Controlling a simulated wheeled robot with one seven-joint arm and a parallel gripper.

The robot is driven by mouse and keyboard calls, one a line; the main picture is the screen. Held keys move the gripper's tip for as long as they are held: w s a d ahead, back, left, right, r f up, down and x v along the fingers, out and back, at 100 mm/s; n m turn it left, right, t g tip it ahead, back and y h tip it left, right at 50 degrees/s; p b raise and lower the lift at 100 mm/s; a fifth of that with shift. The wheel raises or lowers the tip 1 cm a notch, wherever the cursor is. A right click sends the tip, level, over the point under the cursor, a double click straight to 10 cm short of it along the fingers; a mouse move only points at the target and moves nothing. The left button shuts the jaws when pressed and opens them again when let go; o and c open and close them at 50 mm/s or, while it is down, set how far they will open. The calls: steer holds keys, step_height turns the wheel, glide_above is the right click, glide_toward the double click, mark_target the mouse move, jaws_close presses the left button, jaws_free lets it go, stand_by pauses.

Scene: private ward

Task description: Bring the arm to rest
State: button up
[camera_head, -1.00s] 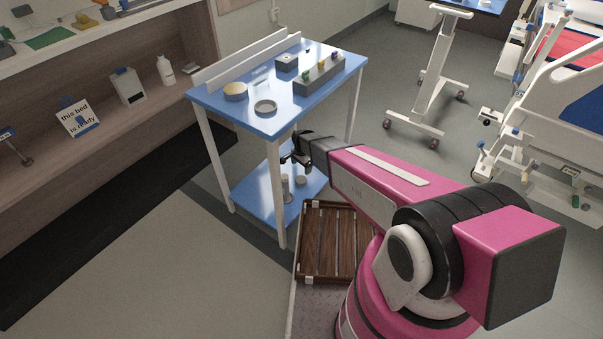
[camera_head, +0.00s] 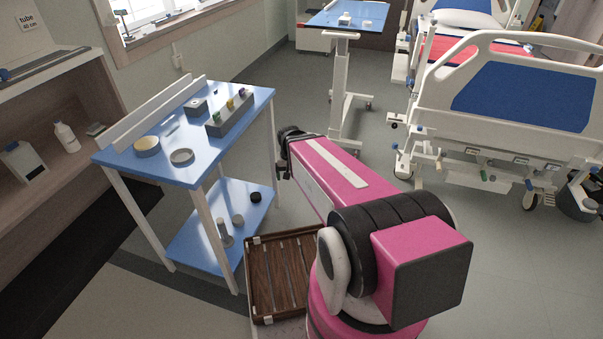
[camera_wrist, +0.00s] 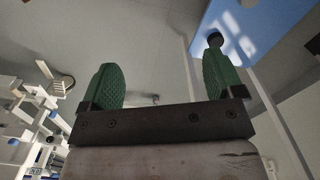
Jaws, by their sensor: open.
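My pink and black arm reaches forward from the lower middle of the head view. My gripper (camera_wrist: 162,82) shows in the wrist view with its two green ridged pads wide apart and nothing between them. In the head view only the dark end of the arm shows, to the right of the blue trolley (camera_head: 192,172), and the fingers are mostly hidden. The gripper appears apart from the trolley. In the wrist view, the trolley's blue lower shelf (camera_wrist: 263,38) lies beyond the right finger, with a small black round thing (camera_wrist: 215,41) at its edge.
The trolley top holds a round tub (camera_head: 147,146), a ring-like dish (camera_head: 181,156) and a grey rack (camera_head: 231,115). A wooden slatted tray (camera_head: 278,275) sits beside my arm. A bed (camera_head: 520,95) and an overbed table (camera_head: 347,15) stand beyond. Floor is open at lower right.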

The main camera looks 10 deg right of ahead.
steer(key=s+d+r+n, duration=0.1)
steer(key=s+d+r, duration=0.2)
steer(key=s, duration=0.1)
steer(key=shift+d+r, duration=0.3)
steer(key=shift+d, duration=0.05)
stand_by(1.2)
